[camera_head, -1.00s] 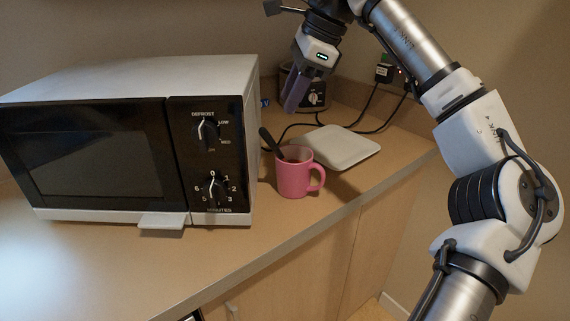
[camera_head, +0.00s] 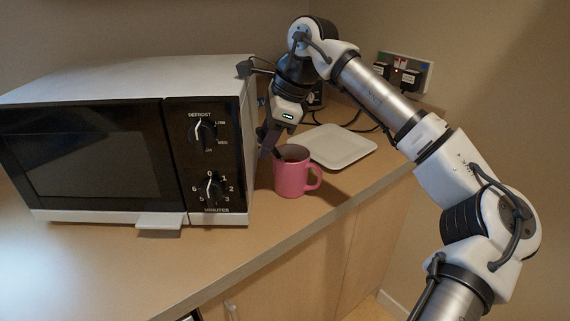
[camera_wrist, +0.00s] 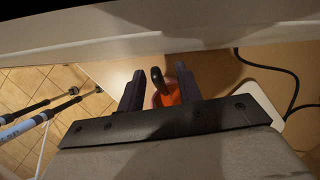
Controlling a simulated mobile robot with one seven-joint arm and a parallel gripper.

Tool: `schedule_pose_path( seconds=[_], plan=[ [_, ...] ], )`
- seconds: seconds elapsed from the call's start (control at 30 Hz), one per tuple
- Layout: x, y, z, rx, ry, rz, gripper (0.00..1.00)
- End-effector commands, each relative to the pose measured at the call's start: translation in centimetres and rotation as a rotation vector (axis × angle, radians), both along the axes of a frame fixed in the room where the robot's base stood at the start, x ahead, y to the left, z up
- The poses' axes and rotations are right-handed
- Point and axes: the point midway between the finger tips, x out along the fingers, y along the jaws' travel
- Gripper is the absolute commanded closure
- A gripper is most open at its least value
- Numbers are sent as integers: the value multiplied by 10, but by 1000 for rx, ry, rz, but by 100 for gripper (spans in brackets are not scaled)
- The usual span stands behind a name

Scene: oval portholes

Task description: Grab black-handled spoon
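The pink mug (camera_head: 291,178) stands upright on the counter, right of the microwave. The spoon's black handle leans out of it and is mostly hidden behind my gripper in the head view. In the wrist view the dark handle (camera_wrist: 157,77) sticks up between my two fingers, with a gap on both sides. The mug (camera_wrist: 171,94) shows orange-red below it, partly covered by my gripper. My gripper (camera_head: 268,146) points down at the mug's upper left rim, close to the microwave's side. Its fingers (camera_wrist: 158,88) are apart and hold nothing. The spoon's bowl is hidden in the mug.
The microwave (camera_head: 85,155) stands close on the left of my gripper. A white square plate (camera_head: 340,147) lies behind and right of the mug. Black cables run behind it to wall sockets (camera_head: 405,74). The counter in front of the mug is clear up to its front edge.

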Motion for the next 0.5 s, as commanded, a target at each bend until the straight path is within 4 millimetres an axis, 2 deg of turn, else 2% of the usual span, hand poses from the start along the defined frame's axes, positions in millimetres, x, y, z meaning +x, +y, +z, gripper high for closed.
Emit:
schedule_pose_path(
  seconds=[0.07, 0.3, 0.5],
  plan=[
    [0, 0, 0, 0, 0, 0, 66],
    [0, 0, 0, 0, 0, 0, 98],
    [0, 0, 0, 0, 0, 0, 100]
  ],
)
